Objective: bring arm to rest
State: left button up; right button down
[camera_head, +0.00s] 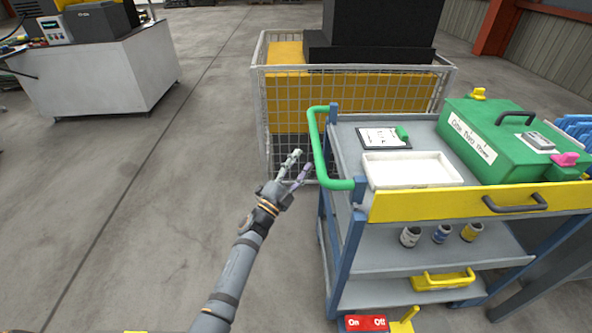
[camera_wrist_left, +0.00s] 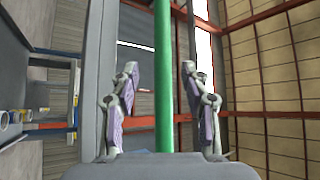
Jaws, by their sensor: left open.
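My left gripper (camera_head: 297,171) is open and empty in the head view. It is just left of the cart's green handle (camera_head: 322,150). In the left wrist view the two fingers of my left gripper (camera_wrist_left: 163,95) stand apart, and a green bar (camera_wrist_left: 164,75) shows between and beyond them. I cannot tell how near the bar is to the fingertips. My left arm reaches up from the bottom of the head view. My right gripper is not in view.
The blue-grey cart (camera_head: 345,135) carries a white tray (camera_head: 410,170), a green case (camera_head: 490,140) and a clipboard (camera_head: 380,137). Several small jars stand on its middle shelf. A wire cage (camera_head: 285,100) stands behind. A workbench (camera_head: 105,75) stands back left. Floor left of my arm is clear.

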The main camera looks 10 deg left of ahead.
pick_arm(q)
jog(key=v, duration=0.3)
dwell(0.4)
